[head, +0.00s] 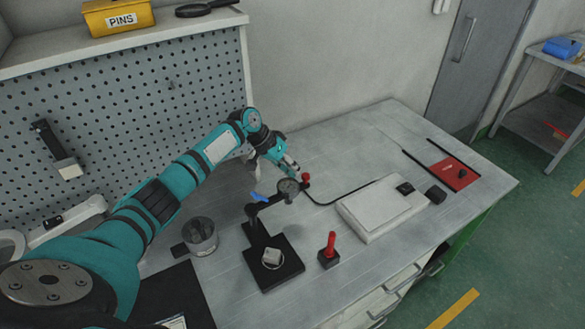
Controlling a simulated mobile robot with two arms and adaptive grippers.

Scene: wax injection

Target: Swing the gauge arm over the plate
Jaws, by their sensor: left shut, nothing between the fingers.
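The gauge stand has a black base plate (287,278) on the workbench, with a small pale block (271,257) and a ring on it. The gauge arm (271,201) runs from the stand's post toward the back right, off to the side of the plate. It carries a round dial (289,187), a red knob (306,177) at its far end, and a blue lever (258,197) near the post. My left gripper (292,170) is shut and empty just behind the dial and knob. Whether it touches them I cannot tell. My right gripper is out of view.
A red-handled tool (329,250) stands right of the plate. A white box (382,209) with a black cable lies further right, then a red pad (452,174). A metal cup (200,236) stands left of the post. A pegboard (120,120) rises behind.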

